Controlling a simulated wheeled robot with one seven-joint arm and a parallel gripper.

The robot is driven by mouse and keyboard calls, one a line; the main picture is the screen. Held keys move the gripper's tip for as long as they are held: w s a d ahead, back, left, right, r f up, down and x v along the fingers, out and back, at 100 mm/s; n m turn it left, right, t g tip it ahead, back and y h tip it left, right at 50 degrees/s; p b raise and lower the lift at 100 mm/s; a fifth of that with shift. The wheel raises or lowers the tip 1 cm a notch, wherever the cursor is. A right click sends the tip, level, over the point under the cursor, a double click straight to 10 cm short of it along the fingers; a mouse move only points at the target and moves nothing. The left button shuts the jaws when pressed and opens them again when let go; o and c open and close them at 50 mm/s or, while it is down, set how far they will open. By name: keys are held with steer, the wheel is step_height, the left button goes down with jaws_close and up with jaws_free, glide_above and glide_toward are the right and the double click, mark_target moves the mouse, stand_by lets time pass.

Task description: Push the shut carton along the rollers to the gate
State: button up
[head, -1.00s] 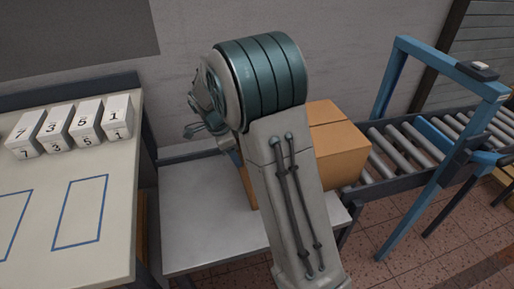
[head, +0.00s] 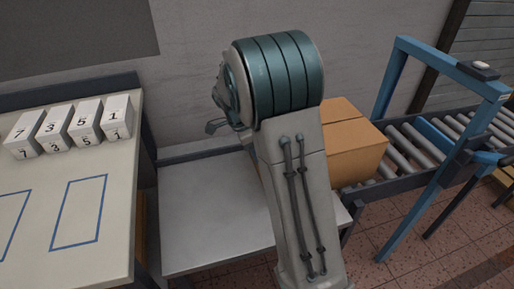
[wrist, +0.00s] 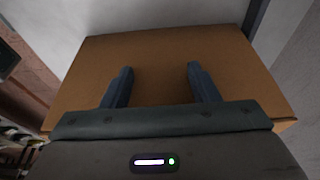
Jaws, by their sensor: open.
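The shut brown carton (head: 355,150) sits at the right end of the pale table, its right part at the start of the rollers (head: 402,150). My arm hides its left part. The blue gate frame (head: 397,75) stands over the rollers farther right, apart from the carton. In the wrist view the carton's brown face (wrist: 160,48) fills most of the picture. My gripper (wrist: 160,69) is open, both fingers pointing at that face with nothing between them. I cannot tell whether the fingertips touch it. In the head view my arm mostly hides the gripper.
The pale table (head: 205,215) is bare left of the carton. A bench (head: 125,180) at the left holds several numbered white blocks (head: 85,120) and blue outlines. A grey wall stands behind. The visible rollers between carton and gate are clear.

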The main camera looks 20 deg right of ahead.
steer(key=shift+d, duration=0.55)
